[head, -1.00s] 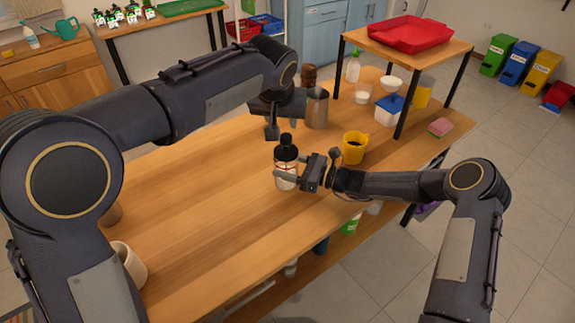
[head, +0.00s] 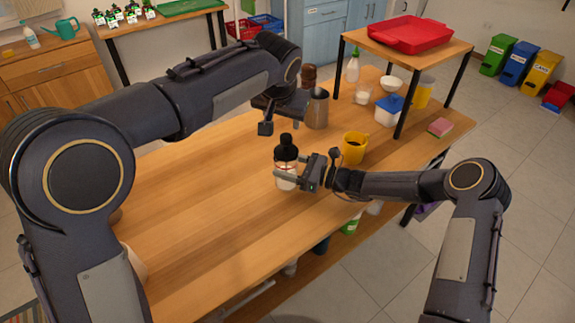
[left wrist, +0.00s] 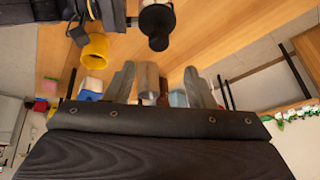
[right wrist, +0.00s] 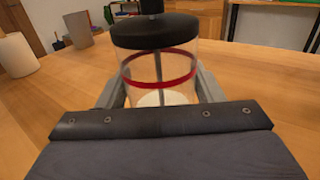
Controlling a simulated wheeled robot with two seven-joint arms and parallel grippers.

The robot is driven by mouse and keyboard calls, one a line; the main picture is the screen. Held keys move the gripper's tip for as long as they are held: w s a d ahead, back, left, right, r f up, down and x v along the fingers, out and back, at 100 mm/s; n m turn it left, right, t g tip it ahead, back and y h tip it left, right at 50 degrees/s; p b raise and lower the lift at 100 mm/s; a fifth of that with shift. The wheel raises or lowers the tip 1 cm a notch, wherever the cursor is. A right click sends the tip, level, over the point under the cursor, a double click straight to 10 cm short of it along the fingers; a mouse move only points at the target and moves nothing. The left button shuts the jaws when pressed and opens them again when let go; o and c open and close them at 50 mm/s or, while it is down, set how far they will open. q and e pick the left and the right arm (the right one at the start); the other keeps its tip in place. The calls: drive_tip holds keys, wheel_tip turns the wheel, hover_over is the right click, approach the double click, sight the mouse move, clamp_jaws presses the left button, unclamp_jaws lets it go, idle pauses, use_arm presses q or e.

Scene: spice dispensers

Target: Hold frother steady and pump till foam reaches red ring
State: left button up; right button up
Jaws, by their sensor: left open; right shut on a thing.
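The frother (head: 286,166) is a clear jar with a black lid and black knob, standing upright on the table. In the right wrist view the frother (right wrist: 152,60) shows a red ring (right wrist: 160,78) round its wall, a thin rod inside and white content (right wrist: 165,98) low down, below the ring. My right gripper (head: 283,179) is shut on the jar's body, one finger on each side. My left gripper (head: 278,122) is open and empty, above and behind the frother, apart from it. The left wrist view shows the black knob (left wrist: 157,22) beyond its fingers (left wrist: 160,78).
A steel pitcher (head: 317,108) stands behind the frother and a yellow mug (head: 354,148) to its right. A blue-lidded box (head: 389,110) and a pink sponge (head: 440,127) are farther right. A red tray (head: 410,34) lies on the raised shelf (head: 362,38). The table's middle left is clear.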

sight(287, 136)
use_arm(q)
drive_tip(key=shift+w+d+f+m+g+y, duration=0.1)
drive_tip(key=shift+w+f+m+g+y, duration=0.55)
drive_tip(key=shift+f+m, duration=2.35)
drive_tip(key=shift+w+d+f+m+g+y, duration=0.2)
drive_tip(key=shift+w+f+m, duration=0.65)
drive_tip(key=shift+m, duration=4.4)
drive_tip(key=shift+w+d+f+m+g+y, duration=0.1)
drive_tip(key=shift+w+f+m+g+y, duration=0.8)
drive_tip(key=shift+m, duration=3.25)
drive_tip(key=shift+w+f+t+h, duration=0.2)
drive_tip(key=shift+f+t+h, duration=0.25)
drive_tip(key=shift+f, duration=0.15)
drive_tip(key=c, duration=0.9)
